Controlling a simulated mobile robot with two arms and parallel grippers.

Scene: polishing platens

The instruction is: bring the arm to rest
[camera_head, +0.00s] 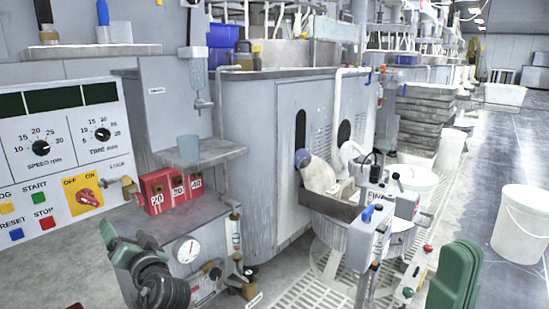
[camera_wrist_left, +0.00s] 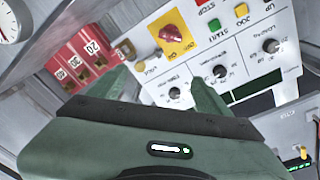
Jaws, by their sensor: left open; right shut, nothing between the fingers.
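My left gripper (camera_head: 122,238) is green and black and sits at the lower left of the head view, in front of the grey control panel (camera_head: 55,150). It is open and empty. In the left wrist view, its two green fingers (camera_wrist_left: 160,82) stand apart, pointing at the panel's red switch on a yellow plate (camera_wrist_left: 172,34). No contact with the panel shows. A green part of my right arm, with the shut right gripper (camera_head: 456,276), stands at the lower right of the head view, with nothing seen held.
Red numbered boxes (camera_head: 168,190) sit on a ledge right of the panel, below a shelf with a cup (camera_head: 188,148). A pressure gauge (camera_head: 187,249) is near my left gripper. A white bucket (camera_head: 521,224) stands on the floor at right.

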